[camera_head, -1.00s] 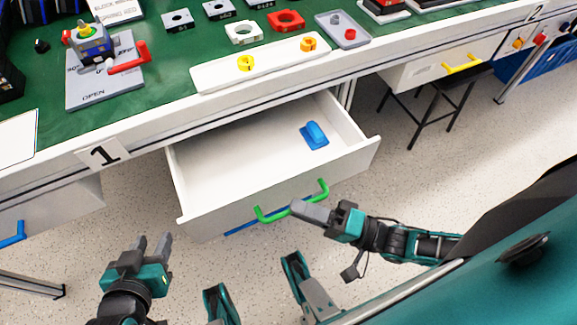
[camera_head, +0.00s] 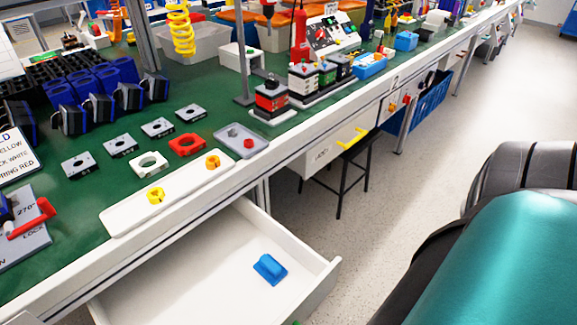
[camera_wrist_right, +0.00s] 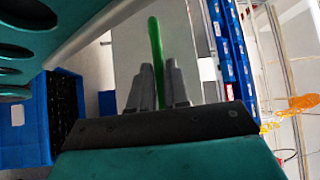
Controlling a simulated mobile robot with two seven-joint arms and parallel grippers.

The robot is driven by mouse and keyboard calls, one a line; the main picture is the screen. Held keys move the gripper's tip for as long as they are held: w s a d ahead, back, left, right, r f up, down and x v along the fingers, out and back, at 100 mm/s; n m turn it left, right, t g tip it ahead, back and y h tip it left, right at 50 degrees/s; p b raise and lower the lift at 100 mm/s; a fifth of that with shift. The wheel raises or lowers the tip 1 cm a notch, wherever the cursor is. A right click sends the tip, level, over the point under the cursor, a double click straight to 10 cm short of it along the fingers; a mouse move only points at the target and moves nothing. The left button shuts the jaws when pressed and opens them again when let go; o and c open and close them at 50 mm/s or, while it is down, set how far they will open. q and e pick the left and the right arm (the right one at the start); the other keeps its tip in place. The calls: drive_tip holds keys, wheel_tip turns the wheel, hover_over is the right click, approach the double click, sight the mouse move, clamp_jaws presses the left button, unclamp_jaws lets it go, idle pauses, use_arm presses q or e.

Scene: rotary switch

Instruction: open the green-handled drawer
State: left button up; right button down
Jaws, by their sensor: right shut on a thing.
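The white drawer (camera_head: 318,278) stands pulled out from under the bench in the head view. Its front is cut off by the bottom edge. A blue block-like object (camera_head: 269,268) lies inside on its floor. Only a speck of the green handle (camera_head: 295,322) shows at the bottom edge there. In the right wrist view the green handle (camera_wrist_right: 155,45) runs between the fingers of my right gripper (camera_wrist_right: 158,75), which is shut on it. My left gripper is in neither current view.
The green bench top (camera_head: 215,115) carries a white tray (camera_head: 185,195), a grey tray (camera_head: 241,141) and several square parts. A yellow-handled drawer (camera_head: 325,152) sits further right, with a black stool (camera_head: 350,170) below it.

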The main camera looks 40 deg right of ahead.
drive_tip(key=c, duration=1.2)
unclamp_jaws()
drive_tip(key=shift+o, duration=0.2)
drive_tip(key=v, duration=1.3)
drive_tip(key=shift+b, duration=0.45)
drive_tip(key=shift+r, duration=0.1)
